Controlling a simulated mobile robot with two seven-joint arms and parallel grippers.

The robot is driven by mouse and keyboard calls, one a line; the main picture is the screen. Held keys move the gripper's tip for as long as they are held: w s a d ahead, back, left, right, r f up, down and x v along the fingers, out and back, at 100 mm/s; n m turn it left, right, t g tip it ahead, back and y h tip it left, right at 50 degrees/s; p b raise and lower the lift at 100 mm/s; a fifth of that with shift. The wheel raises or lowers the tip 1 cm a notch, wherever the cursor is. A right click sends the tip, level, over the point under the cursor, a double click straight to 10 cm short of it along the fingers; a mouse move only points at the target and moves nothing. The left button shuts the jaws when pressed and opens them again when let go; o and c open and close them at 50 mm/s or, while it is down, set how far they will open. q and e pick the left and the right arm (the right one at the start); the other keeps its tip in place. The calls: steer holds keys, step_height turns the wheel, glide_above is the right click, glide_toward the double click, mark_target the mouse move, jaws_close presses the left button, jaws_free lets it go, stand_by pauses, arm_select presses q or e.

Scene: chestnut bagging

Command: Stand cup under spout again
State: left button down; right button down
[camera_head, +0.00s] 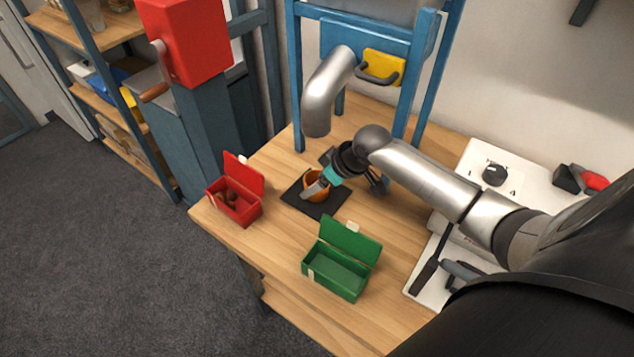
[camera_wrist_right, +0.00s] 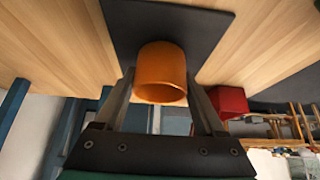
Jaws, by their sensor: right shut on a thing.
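An orange cup (camera_head: 320,197) stands upright on a black mat (camera_head: 329,207) on the wooden table; it also shows in the right wrist view (camera_wrist_right: 160,72), where the picture is upside down. My right gripper (camera_head: 318,187) reaches in from the right and is shut on the cup, one finger on each side of it (camera_wrist_right: 162,95). In the head view the fingers and wrist partly hide the cup. The silver spout (camera_head: 325,95) curves down from the blue frame, above and behind the cup. I cannot tell whether the cup is exactly below its mouth. My left gripper is not in view.
An open red box (camera_head: 233,208) with brown things inside stands left of the mat. An open green box (camera_head: 335,277), empty, stands in front. A white machine with a knob (camera_head: 494,174) is at the right. Blue frame posts (camera_head: 297,85) rise behind the mat.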

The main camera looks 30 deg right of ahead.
steer(key=shift+f, duration=0.1)
jaws_free()
steer(key=p+v, duration=0.3)
steer(key=v, duration=0.9)
